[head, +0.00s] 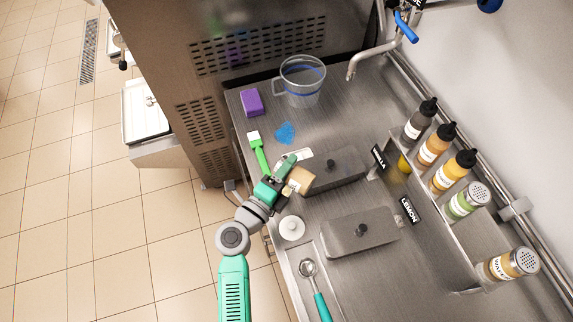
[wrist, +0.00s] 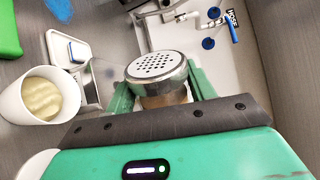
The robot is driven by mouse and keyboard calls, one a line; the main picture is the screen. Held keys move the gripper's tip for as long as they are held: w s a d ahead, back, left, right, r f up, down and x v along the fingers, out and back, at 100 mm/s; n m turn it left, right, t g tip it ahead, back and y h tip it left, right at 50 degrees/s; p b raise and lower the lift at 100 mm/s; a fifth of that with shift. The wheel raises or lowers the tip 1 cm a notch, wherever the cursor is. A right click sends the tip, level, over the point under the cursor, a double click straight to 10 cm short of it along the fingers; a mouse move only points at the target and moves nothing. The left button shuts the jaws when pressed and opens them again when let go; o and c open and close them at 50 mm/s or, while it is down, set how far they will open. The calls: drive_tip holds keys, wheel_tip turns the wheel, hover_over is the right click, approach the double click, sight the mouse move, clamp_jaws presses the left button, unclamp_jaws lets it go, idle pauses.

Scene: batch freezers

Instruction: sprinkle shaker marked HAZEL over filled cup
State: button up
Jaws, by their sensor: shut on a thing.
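My gripper (head: 284,187) is shut on a shaker (wrist: 157,66) with a perforated metal lid, held between the green fingers in the wrist view. Its label is not readable, so I cannot tell if it says HAZEL. In the head view a tan body (head: 300,179) at the fingertips looks like this shaker. The filled cup (wrist: 38,97) is white with cream-coloured contents, left of the shaker and apart from it in the wrist view. I cannot make the cup out in the head view, where my gripper seems to cover it. No falling sprinkle is visible.
A white, scale-like plate (wrist: 68,48) lies near the cup. Lidded steel pans (head: 360,232), a clear jug (head: 301,82), a purple block (head: 252,102) and a green-handled tool (head: 260,156) are on the counter. A rack at right holds bottles and shakers (head: 512,264), with a gap between two shakers.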

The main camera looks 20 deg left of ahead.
wheel_tip(320, 180, down, 3)
drive_tip(key=shift+r+n+b, duration=0.1)
drive_tip(key=shift+n+b, duration=0.6)
drive_tip(key=shift+n, duration=0.3)
drive_tip(key=shift+n+p, duration=1)
drive_tip(key=shift+p, duration=0.15)
drive_tip(key=shift+a+f+n+p, duration=0.1)
drive_tip(key=shift+f+n+p, duration=0.1)
drive_tip(key=shift+n+p, duration=0.65)
drive_tip(key=shift+f+n, duration=0.45)
drive_tip(key=shift+n, duration=0.3)
drive_tip(key=shift+r+p, duration=0.1)
drive_tip(key=shift+p, duration=0.45)
